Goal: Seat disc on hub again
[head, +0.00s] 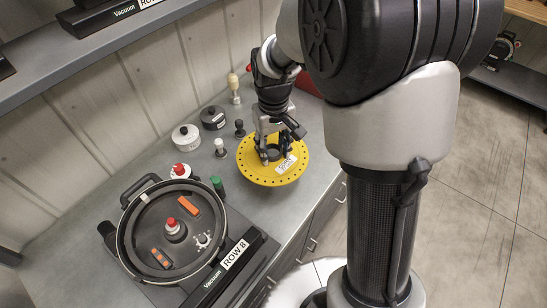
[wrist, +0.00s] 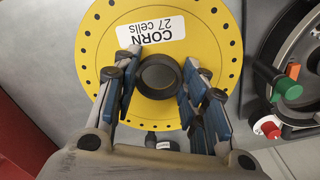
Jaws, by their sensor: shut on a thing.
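The yellow disc (head: 258,174) has a ring of small holes and a white label reading "CORN 27 cells" (wrist: 152,40). A dark raised collar (wrist: 158,77) stands at its middle. My gripper (head: 270,152) is above the disc with its fingers down at the collar. In the wrist view my gripper (wrist: 158,88) has one finger on each side of the collar, shut on it. I cannot tell whether the disc touches the bench. The round black seed meter (head: 140,238) lies open at the lower left, with a red-tipped hub (head: 175,229) at its middle.
The meter's base carries a "ROW 8" label (head: 236,254). A white pot (head: 186,137) and dark pot (head: 213,117) are by the wall. A shelf (head: 100,50) overhangs behind.

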